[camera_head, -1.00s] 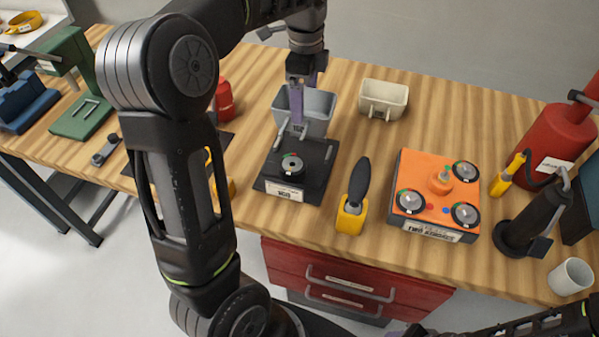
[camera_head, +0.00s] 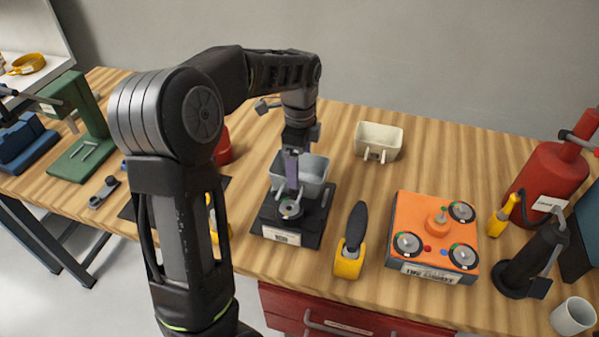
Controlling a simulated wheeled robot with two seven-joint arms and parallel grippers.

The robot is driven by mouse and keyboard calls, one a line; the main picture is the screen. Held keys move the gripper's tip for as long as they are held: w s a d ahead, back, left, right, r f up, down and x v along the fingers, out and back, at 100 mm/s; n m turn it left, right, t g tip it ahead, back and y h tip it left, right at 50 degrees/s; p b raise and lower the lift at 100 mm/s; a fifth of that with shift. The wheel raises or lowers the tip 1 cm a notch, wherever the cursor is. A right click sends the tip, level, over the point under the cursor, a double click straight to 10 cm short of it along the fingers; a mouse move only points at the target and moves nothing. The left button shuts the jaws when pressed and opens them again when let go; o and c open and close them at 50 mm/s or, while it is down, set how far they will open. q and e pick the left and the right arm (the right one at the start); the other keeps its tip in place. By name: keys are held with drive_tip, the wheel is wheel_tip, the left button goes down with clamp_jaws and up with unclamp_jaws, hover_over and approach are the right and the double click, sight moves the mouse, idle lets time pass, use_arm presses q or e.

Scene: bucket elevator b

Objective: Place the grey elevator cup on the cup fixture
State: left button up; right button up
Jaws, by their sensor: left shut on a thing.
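The grey elevator cup (camera_head: 315,172) is an open box with peg-like studs on its front side. My left gripper (camera_head: 291,185) comes down from above, with its purple finger at the cup's front wall, and is shut on the cup. The cup fixture (camera_head: 270,222) is a black block with a round dial-like disc and a white label on its front. The cup is upright above or against the back part of the fixture; I cannot tell whether it touches. The gripper hides part of the cup's front. My right gripper is out of view.
A cream cup (camera_head: 379,139) stands behind to the right. A red canister (camera_head: 547,183) and white mug (camera_head: 572,316) are far right.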

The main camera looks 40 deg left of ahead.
sight(300, 174)
use_arm(q)
drive_tip(key=shift+f, duration=1.85)
drive_tip(key=shift+f, duration=0.2)
drive_tip(key=o, duration=1.9)
drive_tip(key=shift+r, duration=0.1)
wheel_tip(300, 174, up, 12)
drive_tip(key=shift+r, duration=0.15)
